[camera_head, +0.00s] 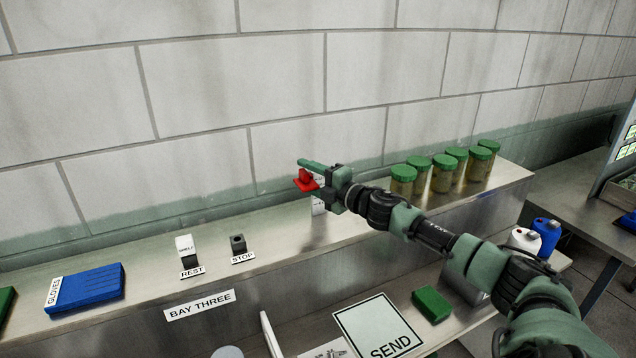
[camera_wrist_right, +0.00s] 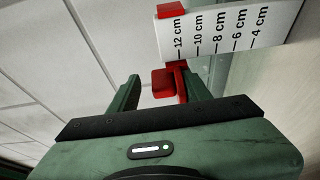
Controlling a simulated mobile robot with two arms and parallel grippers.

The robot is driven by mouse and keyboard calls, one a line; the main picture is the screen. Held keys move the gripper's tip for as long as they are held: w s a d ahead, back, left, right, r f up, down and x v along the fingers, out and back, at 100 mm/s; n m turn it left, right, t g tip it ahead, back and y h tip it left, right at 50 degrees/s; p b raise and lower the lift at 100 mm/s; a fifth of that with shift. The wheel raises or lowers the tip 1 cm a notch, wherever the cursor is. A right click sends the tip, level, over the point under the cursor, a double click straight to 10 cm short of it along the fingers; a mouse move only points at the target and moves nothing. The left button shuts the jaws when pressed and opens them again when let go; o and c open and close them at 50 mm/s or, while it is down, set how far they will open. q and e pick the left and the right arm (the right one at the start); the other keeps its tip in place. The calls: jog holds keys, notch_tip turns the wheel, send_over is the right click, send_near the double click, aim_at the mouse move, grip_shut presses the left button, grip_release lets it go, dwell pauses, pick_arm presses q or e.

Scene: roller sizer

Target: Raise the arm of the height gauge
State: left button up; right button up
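The height gauge is a white scale (camera_wrist_right: 225,32) with centimetre marks from 4 to 12 in the right wrist view. In the head view it is mostly hidden behind my right gripper. Its red arm (camera_head: 306,181) stands near the 12 cm end; its red block (camera_wrist_right: 163,82) also shows in the wrist view. My right gripper (camera_head: 314,184) is at the gauge, its fingers on either side of the red block. In the wrist view a gap shows between the left finger and the block; the right finger is close to the red part. My left gripper is out of view.
Several green-lidded jars (camera_head: 443,171) stand on the shelf to the right. A REST holder (camera_head: 186,248), a STOP post (camera_head: 238,245) and a blue glove box (camera_head: 85,287) are on the left. Below are a SEND pad (camera_head: 377,325) and a green block (camera_head: 431,304). The wall is close behind.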

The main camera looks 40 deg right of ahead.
aim_at(310, 178)
jog(key=s, duration=0.1)
jog(key=s+b, duration=0.1)
jog(key=s, duration=0.1)
jog(key=s+d+b, duration=0.1)
jog(key=shift+s+f, duration=0.2)
jog(key=shift+s, duration=0.15)
jog(key=shift+s+r+b, duration=0.25)
jog(key=shift+s+b, duration=0.3)
jog(key=shift+s, duration=0.35)
jog(key=s+d+p, duration=0.2)
jog(key=s+p, duration=0.8)
jog(key=s, duration=0.3)
jog(key=shift+s+d, duration=0.15)
jog(key=shift+s, duration=0.2)
